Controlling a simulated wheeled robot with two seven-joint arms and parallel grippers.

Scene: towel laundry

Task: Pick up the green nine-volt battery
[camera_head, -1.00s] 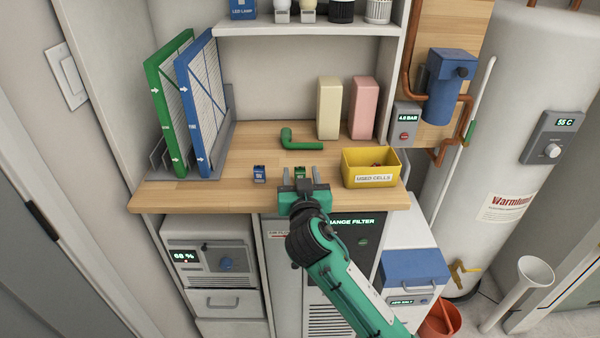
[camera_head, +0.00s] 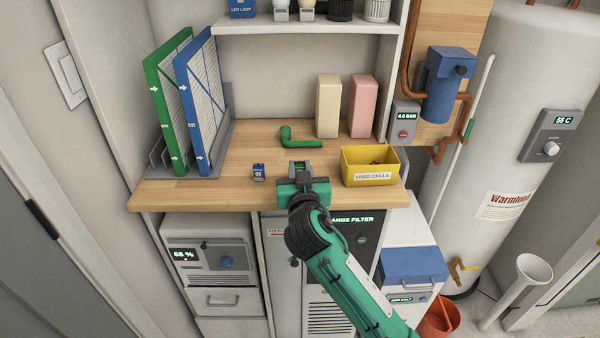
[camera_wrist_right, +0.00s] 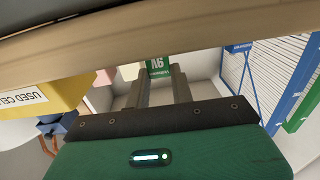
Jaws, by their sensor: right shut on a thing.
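The green nine-volt battery shows in the right wrist view (camera_wrist_right: 159,68), upside down with its "9V" label, between the tips of my right gripper. In the head view my right gripper (camera_head: 300,169) is at the front of the wooden worktop, shut on the battery. Only a little of the green battery (camera_head: 299,169) shows between its fingers there. Whether the battery touches the worktop cannot be told. My left gripper is in neither view.
A blue battery (camera_head: 259,172) stands left of my right gripper. A yellow "USED CELLS" bin (camera_head: 370,180) stands close on its right. A green elbow-shaped piece (camera_head: 300,148) lies behind. Green and blue filter panels (camera_head: 190,105) stand at the left. Bare worktop (camera_head: 225,190) lies front left.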

